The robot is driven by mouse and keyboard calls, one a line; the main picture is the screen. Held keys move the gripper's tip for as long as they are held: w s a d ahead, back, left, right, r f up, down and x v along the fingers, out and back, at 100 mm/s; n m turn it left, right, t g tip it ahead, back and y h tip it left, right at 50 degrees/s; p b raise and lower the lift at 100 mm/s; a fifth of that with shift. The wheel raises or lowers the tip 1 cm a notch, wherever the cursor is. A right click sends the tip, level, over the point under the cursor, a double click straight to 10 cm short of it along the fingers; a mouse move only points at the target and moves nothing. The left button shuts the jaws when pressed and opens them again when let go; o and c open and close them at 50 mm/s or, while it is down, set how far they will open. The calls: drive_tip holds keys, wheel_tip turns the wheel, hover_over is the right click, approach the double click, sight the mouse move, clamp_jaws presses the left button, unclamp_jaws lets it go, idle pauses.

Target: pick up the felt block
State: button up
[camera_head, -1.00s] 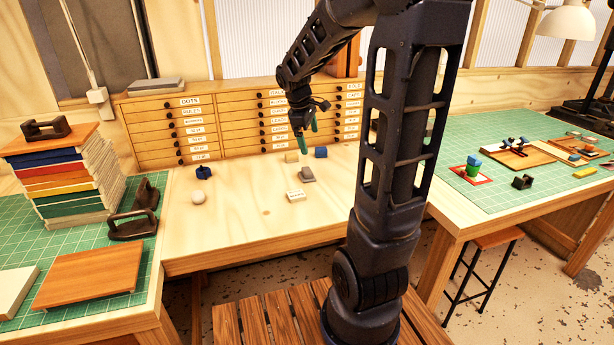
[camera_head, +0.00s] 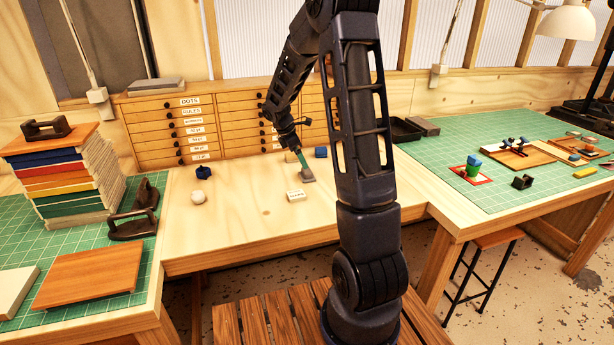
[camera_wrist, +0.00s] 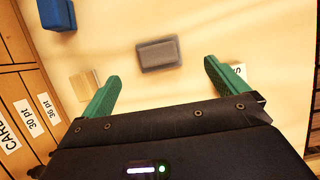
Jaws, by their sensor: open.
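The felt block, a small grey block (camera_head: 308,176), lies on the pale wooden table. My gripper (camera_head: 302,160) is just above it in the head view and partly covers it. In the wrist view the grey block (camera_wrist: 158,54) shows whole, ahead of and between the two green fingers. My gripper (camera_wrist: 161,70) is open there, with nothing between its fingers.
A blue block (camera_head: 321,152) and a pale block (camera_wrist: 87,85) are close by. A small white labelled block (camera_head: 296,195) lies in front. A white ball (camera_head: 199,197) and a dark blue object (camera_head: 203,172) are left. Drawers (camera_head: 170,130) stand behind.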

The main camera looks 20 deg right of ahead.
sight(307, 170)
drive_tip(key=shift+x, duration=4.15)
drive_tip(key=shift+w, duration=0.15)
drive_tip(key=c, duration=1.1)
